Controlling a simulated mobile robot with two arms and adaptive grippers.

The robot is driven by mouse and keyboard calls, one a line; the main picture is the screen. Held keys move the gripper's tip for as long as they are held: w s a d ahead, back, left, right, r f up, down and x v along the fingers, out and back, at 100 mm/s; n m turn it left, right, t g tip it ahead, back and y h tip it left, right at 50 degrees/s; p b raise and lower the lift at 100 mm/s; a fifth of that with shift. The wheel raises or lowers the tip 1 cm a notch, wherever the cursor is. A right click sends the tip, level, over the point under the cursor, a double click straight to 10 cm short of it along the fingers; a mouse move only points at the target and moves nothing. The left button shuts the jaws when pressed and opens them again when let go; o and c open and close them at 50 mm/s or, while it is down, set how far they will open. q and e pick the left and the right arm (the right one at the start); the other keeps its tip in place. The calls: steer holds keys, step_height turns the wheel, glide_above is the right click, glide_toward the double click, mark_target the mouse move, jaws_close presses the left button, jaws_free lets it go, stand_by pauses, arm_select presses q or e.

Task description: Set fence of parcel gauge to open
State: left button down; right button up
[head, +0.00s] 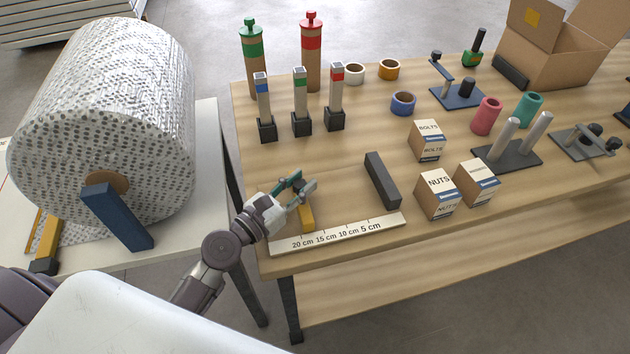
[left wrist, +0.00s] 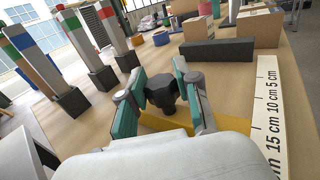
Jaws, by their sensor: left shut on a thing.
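The parcel gauge has a pale ruler strip (head: 340,232) along the table's front edge, marked from 5 cm to 20 cm. A dark grey block (head: 382,180) stands across its right part. The yellow fence (head: 306,219) stands across the left part, between the 15 and 20 cm marks. My left gripper (head: 298,187) is low over the fence. In the left wrist view a black knob (left wrist: 161,93) sits on the yellow fence (left wrist: 158,125), between the teal-padded fingers, which are shut on it. The fingers hide part of the fence. My right gripper is not in view.
Behind the gauge stand posts with blue, green and red bands (head: 301,100). Boxes marked nuts (head: 438,196) and bolts (head: 428,141) stand to the right. A large bubble-wrap roll (head: 100,120) is on the left table. Bare wood lies between fence and dark block.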

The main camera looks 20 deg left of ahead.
arm_select(q)
steer(key=a, duration=0.1)
steer(key=s+a, duration=0.1)
steer(key=s+a+b, duration=0.1)
steer(key=shift+f, duration=0.25)
steer(key=shift+s+a+r+b, duration=0.15)
steer(key=shift+s+a+b, duration=0.35)
steer(key=shift+a, duration=0.25)
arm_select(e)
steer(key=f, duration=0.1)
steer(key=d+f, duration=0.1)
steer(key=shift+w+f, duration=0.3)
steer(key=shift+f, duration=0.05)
